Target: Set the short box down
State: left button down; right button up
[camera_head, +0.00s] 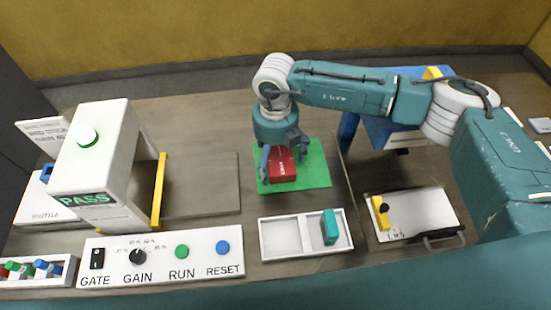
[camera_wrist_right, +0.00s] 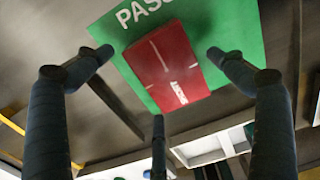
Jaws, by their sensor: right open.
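The short box, a red block with white lettering, lies flat on the green mat in the head view (camera_head: 284,168); it also shows in the right wrist view (camera_wrist_right: 167,68). The green mat (camera_head: 315,172) has the word PASS on it, partly cut off in the wrist view (camera_wrist_right: 228,28). My right gripper (camera_head: 283,155) is open above the box, its fingers spread around it. In the wrist view the fingertips (camera_wrist_right: 159,54) stand clear of the box on both sides. My left gripper is not in view.
A white two-compartment tray (camera_head: 283,238) in front of the mat holds a teal block (camera_head: 330,227) on its right. A control panel (camera_head: 160,258) and a white PASS machine (camera_head: 95,160) stand left. A white board (camera_head: 430,212) with a yellow piece lies right.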

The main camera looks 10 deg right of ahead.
aim_at(276, 160)
notch_tip(276, 160, up, 11)
jog(key=b, duration=0.3)
jog(key=shift+r+b, duration=0.2)
jog(key=shift+b, duration=0.15)
